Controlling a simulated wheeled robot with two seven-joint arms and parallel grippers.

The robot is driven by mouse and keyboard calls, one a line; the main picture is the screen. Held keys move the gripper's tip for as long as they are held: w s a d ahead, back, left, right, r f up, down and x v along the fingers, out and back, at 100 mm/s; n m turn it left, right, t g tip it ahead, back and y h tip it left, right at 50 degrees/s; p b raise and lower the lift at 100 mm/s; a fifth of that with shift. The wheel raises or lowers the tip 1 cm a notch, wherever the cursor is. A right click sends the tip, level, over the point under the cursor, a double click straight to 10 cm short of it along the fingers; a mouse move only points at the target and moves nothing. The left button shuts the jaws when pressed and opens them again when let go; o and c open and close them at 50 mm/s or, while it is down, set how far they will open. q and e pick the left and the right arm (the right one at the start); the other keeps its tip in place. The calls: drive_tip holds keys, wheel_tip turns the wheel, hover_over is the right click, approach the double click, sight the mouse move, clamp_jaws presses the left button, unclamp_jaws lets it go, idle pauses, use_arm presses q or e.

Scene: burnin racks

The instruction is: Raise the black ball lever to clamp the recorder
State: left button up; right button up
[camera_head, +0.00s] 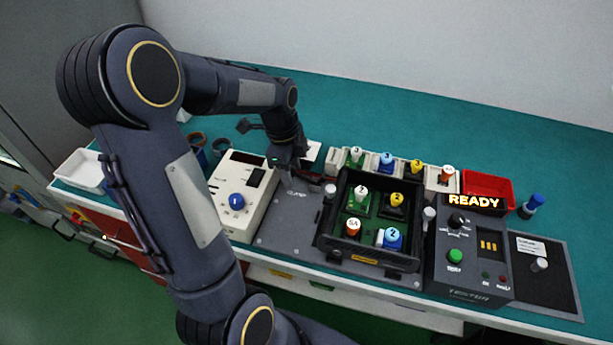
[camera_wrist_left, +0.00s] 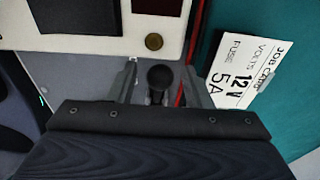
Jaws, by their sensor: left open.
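The black ball lever shows in the left wrist view as a dark round knob (camera_wrist_left: 160,77), between my left gripper's two fingers (camera_wrist_left: 163,85). The fingers are open on either side of it; I cannot see whether either one touches it. In the head view my left gripper (camera_head: 290,163) points down beside the cream device with a blue knob (camera_head: 254,199), and it hides the lever. The cream device also shows at the top of the left wrist view (camera_wrist_left: 75,42). No part is labelled as the recorder. My right gripper is not in view.
A job card (camera_wrist_left: 243,70) reading 12V 5A lies beside the fingers. In the head view, a black tray (camera_head: 331,243) with several coloured modules stands right of the gripper. Further right are a tester (camera_head: 470,292) reading READY and a red bin (camera_head: 497,184).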

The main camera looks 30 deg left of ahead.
sight(302, 176)
use_arm(q)
drive_tip(key=c, duration=0.9)
drive_tip(key=shift+w+d+r+p, duration=0.1)
drive_tip(key=shift+d+r+p, duration=0.15)
drive_tip(key=shift+r+p, duration=0.3)
drive_tip(key=shift+r, duration=0.15)
drive_tip(key=shift+w+d+r, duration=0.1)
drive_tip(key=shift+d+r, duration=0.15)
drive_tip(key=shift+r, duration=0.05)
drive_tip(key=shift+w+d+r+p, duration=0.2)
drive_tip(key=shift+d+r+p, duration=0.5)
drive_tip(key=shift+d, duration=0.25)
drive_tip(key=shift+w, duration=0.1)
drive_tip(key=shift+w+d+r+p, duration=0.15)
drive_tip(key=shift+d+r+p, duration=0.2)
drive_tip(key=shift+d, duration=0.4)
drive_tip(key=shift+w+d+r, duration=0.1)
drive_tip(key=shift+w+d, duration=0.15)
drive_tip(key=shift+d, duration=0.4)
clamp_jaws()
